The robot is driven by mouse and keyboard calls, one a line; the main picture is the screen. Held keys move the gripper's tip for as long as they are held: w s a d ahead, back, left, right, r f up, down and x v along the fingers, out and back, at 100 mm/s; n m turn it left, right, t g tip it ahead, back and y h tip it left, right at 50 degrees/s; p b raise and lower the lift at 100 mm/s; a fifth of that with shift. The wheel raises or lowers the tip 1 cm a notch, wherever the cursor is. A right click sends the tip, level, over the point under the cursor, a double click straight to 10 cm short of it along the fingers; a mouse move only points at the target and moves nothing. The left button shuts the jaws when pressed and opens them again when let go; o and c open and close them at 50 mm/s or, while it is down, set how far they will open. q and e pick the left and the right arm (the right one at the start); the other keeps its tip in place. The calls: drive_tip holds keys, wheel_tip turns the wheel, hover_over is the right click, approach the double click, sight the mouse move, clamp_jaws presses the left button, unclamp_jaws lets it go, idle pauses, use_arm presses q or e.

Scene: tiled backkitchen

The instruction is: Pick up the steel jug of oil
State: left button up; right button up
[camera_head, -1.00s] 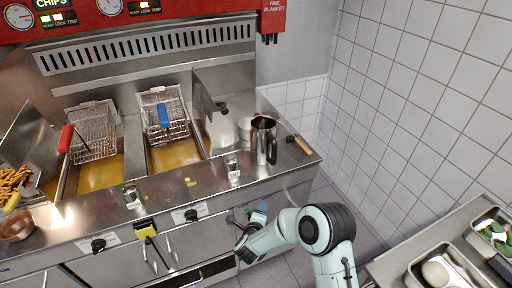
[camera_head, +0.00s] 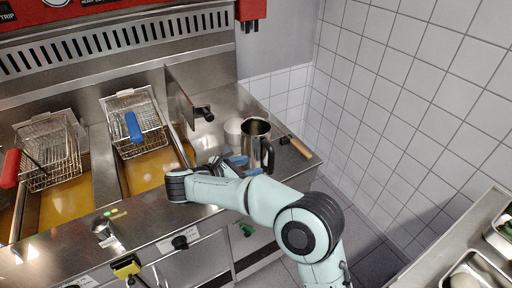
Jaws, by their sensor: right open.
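The steel jug (camera_head: 251,144) stands upright on the steel counter, right of the fryers, with its dark handle facing right. Its inside looks dark, and I cannot make out the oil. My right gripper (camera_head: 242,166) is open, with its blue-tipped fingers low at the jug's left front side. I cannot tell whether the fingers touch the jug. My left gripper is not in view.
A white round container (camera_head: 232,131) stands just left of the jug, and a wooden-handled tool (camera_head: 299,147) lies to its right. Fryer baskets with a blue handle (camera_head: 133,127) and a red handle (camera_head: 10,168) sit left over the oil. A tiled wall (camera_head: 410,110) rises on the right.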

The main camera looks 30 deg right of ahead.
sight(269, 160)
drive_tip(key=p+x, duration=0.1)
drive_tip(key=x, duration=0.5)
drive_tip(key=shift+d, duration=0.4)
use_arm(q)
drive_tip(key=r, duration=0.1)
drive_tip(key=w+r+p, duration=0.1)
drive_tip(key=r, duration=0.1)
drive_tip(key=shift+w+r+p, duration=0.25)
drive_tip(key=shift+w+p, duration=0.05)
drive_tip(key=shift+p, duration=0.05)
use_arm(e)
drive_tip(key=x, duration=0.5)
drive_tip(key=shift+w+d+r, duration=0.2)
drive_tip(key=shift+d+r, duration=0.05)
clamp_jaws()
drive_tip(key=shift+w+r, duration=0.15)
